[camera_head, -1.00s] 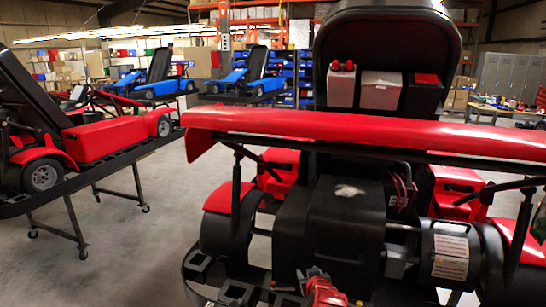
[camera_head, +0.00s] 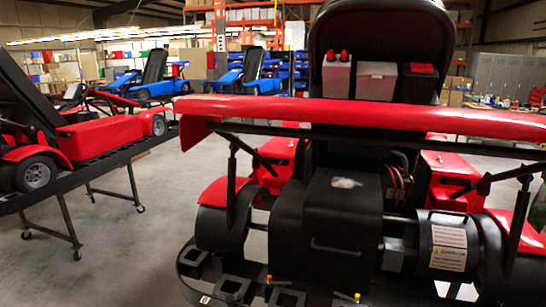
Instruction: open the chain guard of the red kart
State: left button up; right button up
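The red kart (camera_head: 370,115) stands close in front of me, seen from the rear in the head view. A black boxy cover (camera_head: 325,225) with a thin bar handle (camera_head: 335,248) sits at its rear middle, below the red wing. I take it to be the chain guard, but cannot be sure. Its front and top look closed. A black cylinder with a white label (camera_head: 448,248) is just to its right. Neither of my grippers can be made out.
The kart's frame (camera_head: 235,288) and small orange and yellow tips (camera_head: 357,297) show along the bottom. Another red kart (camera_head: 100,138) rests on a wheeled stand at left. Blue karts (camera_head: 250,75) stand behind. Grey floor (camera_head: 110,255) is clear at lower left.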

aim_at(455, 258)
jog(key=i+l+z, duration=0.1)
jog(key=l, duration=0.3)
jog(key=i+l+z, duration=0.15)
jog(key=l, duration=0.25)
jog(key=l+z, duration=0.1)
jog(key=l, duration=0.3)
jog(key=i+l+z, duration=0.15)
jog(key=l, duration=0.25)
jog(key=i+l+z, duration=0.1)
jog(key=l, duration=0.25)
jog(key=i, duration=0.1)
